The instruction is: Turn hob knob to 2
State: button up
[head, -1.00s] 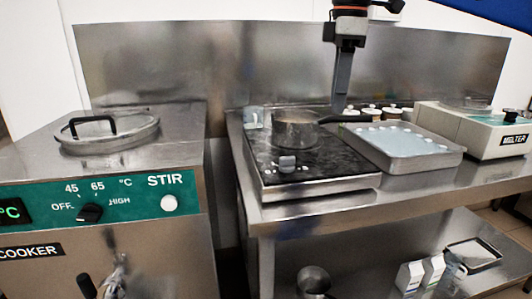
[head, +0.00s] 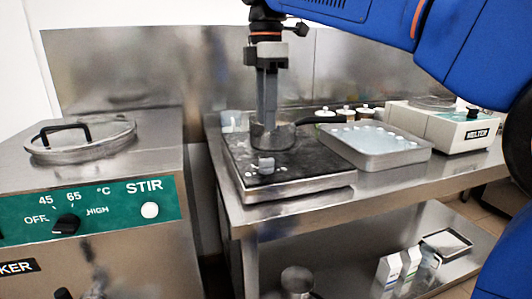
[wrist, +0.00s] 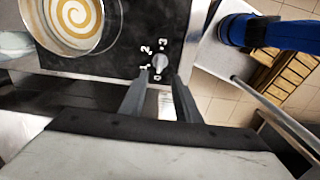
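The hob (head: 310,170) is a black glass plate in a steel frame on the steel table. Its grey knob (head: 266,165) sits at the front edge. In the wrist view the knob (wrist: 159,61) has the marks 0, 1, 2 and 3 around it; I cannot tell for sure which one it points at. My gripper (head: 266,120) points down over the hob, its fingers overlapping the pot in the head view. In the wrist view my gripper (wrist: 162,76) is open, with the knob in line with the gap between its fingertips. I see no contact with the knob.
A pot (head: 273,138) with a dark handle stands on the hob; its swirled contents show in the wrist view. A tray (head: 375,148) sits right of the hob, with a melter (head: 445,132) beyond. The cooker (head: 90,215) stands to the left across a gap.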

aim_at(267, 159)
notch_tip(267, 159, down, 10)
jog(key=shift+r, duration=0.15)
dwell(0.4)
grip_shut()
